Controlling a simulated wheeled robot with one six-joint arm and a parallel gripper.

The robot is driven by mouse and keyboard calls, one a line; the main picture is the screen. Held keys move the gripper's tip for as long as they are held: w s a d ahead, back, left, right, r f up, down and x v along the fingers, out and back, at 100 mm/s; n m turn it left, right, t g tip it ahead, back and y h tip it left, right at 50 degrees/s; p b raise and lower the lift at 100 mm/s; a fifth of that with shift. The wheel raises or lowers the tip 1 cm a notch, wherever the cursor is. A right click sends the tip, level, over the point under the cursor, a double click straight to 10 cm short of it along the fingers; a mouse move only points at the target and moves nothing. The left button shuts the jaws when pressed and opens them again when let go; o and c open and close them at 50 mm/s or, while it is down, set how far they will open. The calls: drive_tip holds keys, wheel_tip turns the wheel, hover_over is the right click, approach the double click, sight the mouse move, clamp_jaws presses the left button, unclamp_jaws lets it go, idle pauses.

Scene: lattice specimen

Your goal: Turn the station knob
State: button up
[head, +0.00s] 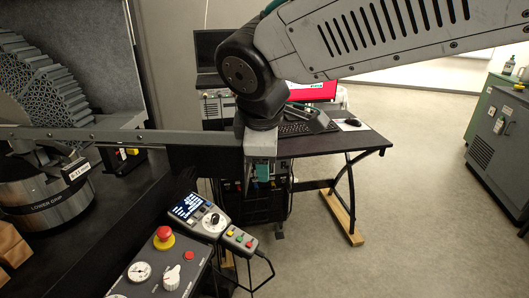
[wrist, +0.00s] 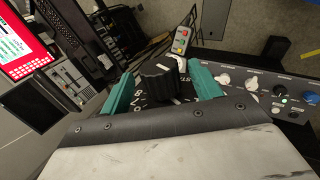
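A black ribbed knob (wrist: 158,84) with a pale pointer mark sits on a dark dial plate with white numerals in the wrist view. Part of a label beginning "ST" shows beside it. My gripper (wrist: 162,88) is open, with one teal finger at the left of the knob and one at its right. Narrow gaps seem to show on both sides, though I cannot tell whether either finger touches. In the head view my gripper (head: 262,172) hangs in front of the equipment under the desk, and the black knob cannot be made out there.
A panel (wrist: 262,84) with small knobs and lights lies right of the knob. In the head view a pendant (head: 198,214), a red emergency button (head: 164,237) and a white knob (head: 172,278) are at lower left.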

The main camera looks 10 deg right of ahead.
drive_tip(key=v, duration=0.7)
drive_tip(key=shift+s+r, duration=0.2)
drive_tip(key=shift+r, duration=0.15)
drive_tip(key=w, duration=0.1)
drive_tip(key=w+d+m+g, duration=0.1)
drive_tip(key=w, duration=0.1)
drive_tip(key=w+g, duration=0.1)
drive_tip(key=shift+w+d+f, duration=0.25)
drive_tip(key=shift+d+f, duration=0.1)
drive_tip(key=shift+d, duration=0.05)
drive_tip(key=shift+w+a+r+g+y, duration=0.1)
drive_tip(key=shift+a+r+g+y, duration=0.4)
drive_tip(key=shift+g, duration=0.5)
drive_tip(key=shift+s+a+r+n, duration=0.25)
drive_tip(key=shift+s+n, duration=0.15)
drive_tip(key=shift+s, duration=0.1)
drive_tip(key=f, duration=0.7)
drive_tip(key=shift+w+d+f, duration=0.1)
drive_tip(key=shift+w+f, duration=0.15)
drive_tip(key=shift+f, duration=0.1)
